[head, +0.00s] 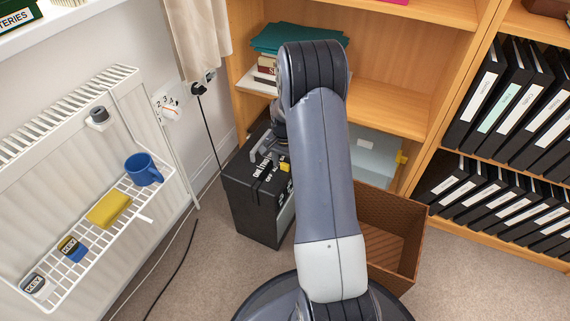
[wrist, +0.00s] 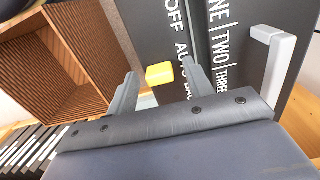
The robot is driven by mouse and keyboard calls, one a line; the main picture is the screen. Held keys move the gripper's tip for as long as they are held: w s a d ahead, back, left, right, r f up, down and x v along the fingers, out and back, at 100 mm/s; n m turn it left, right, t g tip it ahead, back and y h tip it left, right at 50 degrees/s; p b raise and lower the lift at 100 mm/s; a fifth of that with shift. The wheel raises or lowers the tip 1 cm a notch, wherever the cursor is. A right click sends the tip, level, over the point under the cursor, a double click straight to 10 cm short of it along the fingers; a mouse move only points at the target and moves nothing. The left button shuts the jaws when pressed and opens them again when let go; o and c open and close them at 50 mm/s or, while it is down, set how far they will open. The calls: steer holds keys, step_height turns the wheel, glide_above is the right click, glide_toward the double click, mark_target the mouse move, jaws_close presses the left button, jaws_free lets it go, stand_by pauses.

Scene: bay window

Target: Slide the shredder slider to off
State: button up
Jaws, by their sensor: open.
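The black shredder (head: 252,203) stands on the carpet by the bookcase, with white lettering on its top. Its yellow slider (head: 285,164) shows just left of my arm in the head view. In the wrist view the yellow slider (wrist: 159,73) sits beside the OFF and AUTO lettering; I cannot tell exactly which mark it is at. My gripper (wrist: 160,68) is open, with one finger on each side of the slider in the picture. Whether the fingers touch it is unclear. In the head view my arm hides most of the gripper.
A light grey handle-like part (wrist: 272,65) stands on the shredder's top beside the ONE, TWO, THREE lettering. A brown woven bin (head: 392,225) stands right of the shredder. The bookcase (head: 385,105) is behind; a radiator (head: 75,120) with a wire rack is at left.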

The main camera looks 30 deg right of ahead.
jaws_close()
stand_by(0.5)
